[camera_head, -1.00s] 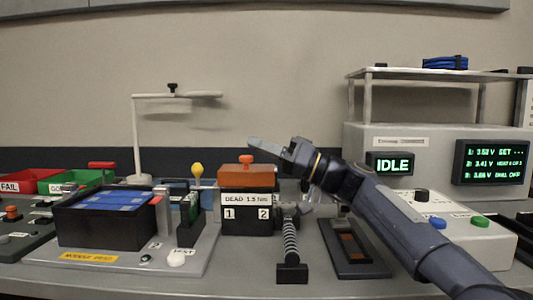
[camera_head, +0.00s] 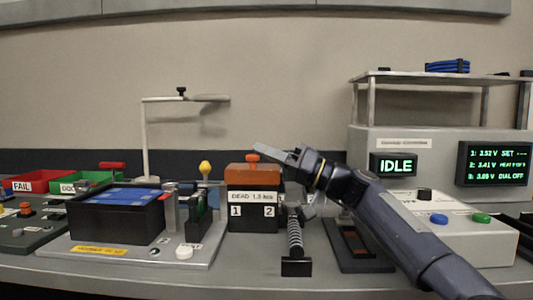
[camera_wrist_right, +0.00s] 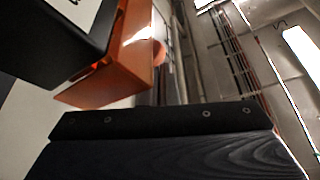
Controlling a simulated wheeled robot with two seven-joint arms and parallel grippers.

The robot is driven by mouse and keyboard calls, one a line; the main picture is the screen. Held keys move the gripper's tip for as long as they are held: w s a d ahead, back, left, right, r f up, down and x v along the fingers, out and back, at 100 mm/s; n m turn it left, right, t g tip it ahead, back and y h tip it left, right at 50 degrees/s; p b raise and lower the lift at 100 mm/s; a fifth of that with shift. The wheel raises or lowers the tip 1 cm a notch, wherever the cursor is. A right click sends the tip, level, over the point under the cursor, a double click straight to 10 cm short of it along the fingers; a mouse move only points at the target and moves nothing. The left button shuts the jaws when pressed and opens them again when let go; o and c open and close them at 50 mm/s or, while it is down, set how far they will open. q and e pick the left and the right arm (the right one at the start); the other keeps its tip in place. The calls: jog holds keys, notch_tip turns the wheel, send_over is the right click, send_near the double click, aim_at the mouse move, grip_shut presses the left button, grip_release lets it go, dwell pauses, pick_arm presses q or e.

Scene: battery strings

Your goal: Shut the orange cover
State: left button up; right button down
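The orange cover (camera_head: 240,177) with its round orange knob (camera_head: 252,157) sits on top of the black box (camera_head: 253,221), whose label reads DEAD with 1 and 2 below. I cannot tell whether it is fully seated. My right gripper (camera_head: 272,151) reaches in from the right, its tip just above and beside the knob; contact is unclear. In the right wrist view the cover (camera_wrist_right: 108,70) stands beside the dark box (camera_wrist_right: 50,45), above a dark gripper part across the bottom. The finger gap does not show. My left gripper is out of view.
A black tray with blue cells (camera_head: 115,217) and a yellow-knobbed lever (camera_head: 205,168) stand left of the box. A spring-like post (camera_head: 296,238) stands in front right. A console with an IDLE display (camera_head: 394,165) is at the right, behind my right arm.

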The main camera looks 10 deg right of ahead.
aim_at(267, 168)
jog(key=shift+f, duration=0.15)
jog(key=shift+r+p, duration=0.35)
jog(key=shift+r, duration=0.05)
notch_tip(267, 168, up, 3)
jog(key=shift+r+p, duration=0.1)
jog(key=shift+p, duration=0.95)
jog(key=s+a+r+p, duration=0.1)
jog(key=s+a+r, duration=0.2)
jog(key=s+r, duration=0.6)
jog(key=s, duration=0.4)
jog(key=shift+s+a+r, duration=0.15)
jog(key=shift+s, duration=0.15)
